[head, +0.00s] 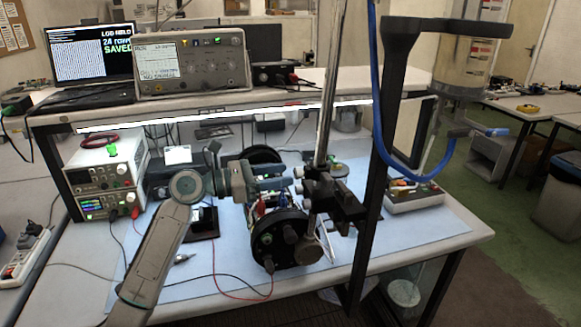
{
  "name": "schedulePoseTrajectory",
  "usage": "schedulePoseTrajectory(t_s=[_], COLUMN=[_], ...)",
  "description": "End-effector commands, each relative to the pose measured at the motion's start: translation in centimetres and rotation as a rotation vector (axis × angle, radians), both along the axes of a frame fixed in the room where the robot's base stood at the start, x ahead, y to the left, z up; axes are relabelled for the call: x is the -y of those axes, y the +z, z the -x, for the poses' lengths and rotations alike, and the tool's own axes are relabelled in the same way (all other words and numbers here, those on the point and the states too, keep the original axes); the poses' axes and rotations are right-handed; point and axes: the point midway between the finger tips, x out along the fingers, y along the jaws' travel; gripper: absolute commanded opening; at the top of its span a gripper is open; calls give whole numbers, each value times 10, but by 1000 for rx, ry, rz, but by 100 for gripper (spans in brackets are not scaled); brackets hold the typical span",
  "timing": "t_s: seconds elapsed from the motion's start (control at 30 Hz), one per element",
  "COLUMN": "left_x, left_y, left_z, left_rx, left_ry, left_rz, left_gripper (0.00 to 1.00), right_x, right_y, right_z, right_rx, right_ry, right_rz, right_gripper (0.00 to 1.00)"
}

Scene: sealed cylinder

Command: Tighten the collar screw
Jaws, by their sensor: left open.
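A bright metal rod (328,85) rises through a dark clamp assembly (338,200) with knobs at bench height; I take this for the collar area. Which knob is the collar screw I cannot tell. A clear cylinder (463,72) hangs under a dark bracket (445,28) at the upper right. My left gripper (284,176) reaches in from the left, open, its fingers pointing right toward the clamp and rod. Its fingertips look close to the clamp knobs; whether they touch I cannot tell. No right gripper shows.
A black round device (281,240) with knobs stands just below the gripper. A dark post (384,130) and blue hose (378,110) stand right of the rod. A power supply (104,178) is at left, an oscilloscope (193,66) on the shelf.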

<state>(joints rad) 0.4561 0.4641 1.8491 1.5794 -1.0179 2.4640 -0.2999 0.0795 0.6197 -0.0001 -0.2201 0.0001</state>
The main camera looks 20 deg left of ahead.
Motion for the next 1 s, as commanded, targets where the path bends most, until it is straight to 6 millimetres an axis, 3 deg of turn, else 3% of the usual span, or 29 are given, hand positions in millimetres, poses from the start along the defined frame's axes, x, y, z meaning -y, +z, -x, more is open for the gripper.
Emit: schedulePoseTrajectory(t_s=[0.3, 0.63, 0.67, 0.87, 1.0], left_x=[25, 27, 27, 27, 27], left_y=[1, 0, 0, 0, 0], left_z=[-16, -18, -18, -18, -18], left_rx=[1, 0, 0, 0, 2], left_ry=[0, 0, 0, 0, 0], left_rz=[1, -1, -1, -1, -3], left_gripper=[47, 47, 45, 6, 2], right_x=[3, 3, 3, 1, -2], right_y=[13, 13, 13, 13, 13], right_z=[0, 0, 0, 0, 0], right_rx=[0, 0, 0, 0, 1], right_ry=[1, 1, 1, 0, -1], right_rz=[3, 3, 3, 1, -2], right_gripper=[36, 36, 36, 36, 36])
